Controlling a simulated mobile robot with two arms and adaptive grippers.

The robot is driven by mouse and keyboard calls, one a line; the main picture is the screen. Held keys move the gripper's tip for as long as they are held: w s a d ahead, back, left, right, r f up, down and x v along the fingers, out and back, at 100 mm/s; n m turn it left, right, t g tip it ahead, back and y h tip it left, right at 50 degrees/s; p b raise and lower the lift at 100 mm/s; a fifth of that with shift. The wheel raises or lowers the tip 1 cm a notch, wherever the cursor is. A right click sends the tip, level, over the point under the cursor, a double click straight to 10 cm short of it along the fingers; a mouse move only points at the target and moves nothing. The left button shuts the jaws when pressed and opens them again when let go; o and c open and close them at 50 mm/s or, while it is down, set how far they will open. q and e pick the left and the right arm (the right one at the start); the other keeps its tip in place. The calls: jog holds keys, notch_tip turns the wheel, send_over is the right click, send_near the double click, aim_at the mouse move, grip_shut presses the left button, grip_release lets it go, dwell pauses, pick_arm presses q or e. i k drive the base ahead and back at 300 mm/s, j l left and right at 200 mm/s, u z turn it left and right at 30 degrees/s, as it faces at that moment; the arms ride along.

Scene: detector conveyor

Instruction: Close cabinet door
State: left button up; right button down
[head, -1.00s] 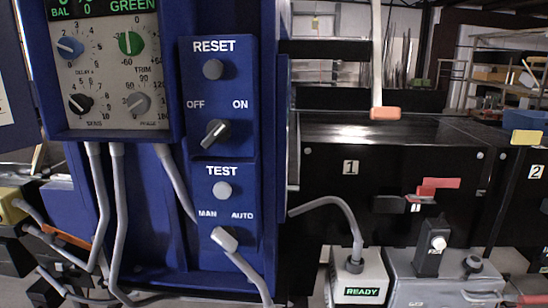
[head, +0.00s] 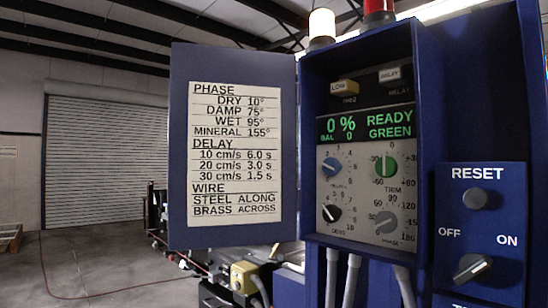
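The cabinet door (head: 182,140) is blue and hangs wide open to the left of the blue cabinet (head: 432,60) in the head view. A white chart (head: 236,212) with phase, delay and wire settings is fixed to its inner face. Inside the cabinet, the control panel (head: 345,214) shows several knobs and a green display (head: 368,125) reading "0 %" and "READY GREEN". Neither of my grippers is in view.
A blue switch box (head: 505,230) with a reset button and an off/on knob stands to the right. Grey cables (head: 352,280) hang below the panel. A yellow box (head: 243,276) sits low behind the door. Open floor (head: 90,270) lies to the left.

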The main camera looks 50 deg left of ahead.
aim_at(232, 175)
jog(key=j+z, duration=0.5)
jog(key=k+j+z, duration=0.1)
jog(key=j+z, duration=0.4)
jog(key=k+j, duration=0.15)
jog(key=j, duration=0.25)
jog(key=k+j+z, duration=0.1)
jog(key=j, duration=0.35)
jog(key=k+j, duration=0.15)
jog(key=j, duration=0.25)
jog(key=k+j+z, duration=0.1)
jog(key=j, duration=0.3)
jog(key=k+j, duration=0.25)
jog(key=j, duration=0.15)
jog(key=k+j+z, duration=0.1)
jog(key=j, duration=0.35)
jog(key=k+j, duration=0.2)
jog(key=j, duration=0.15)
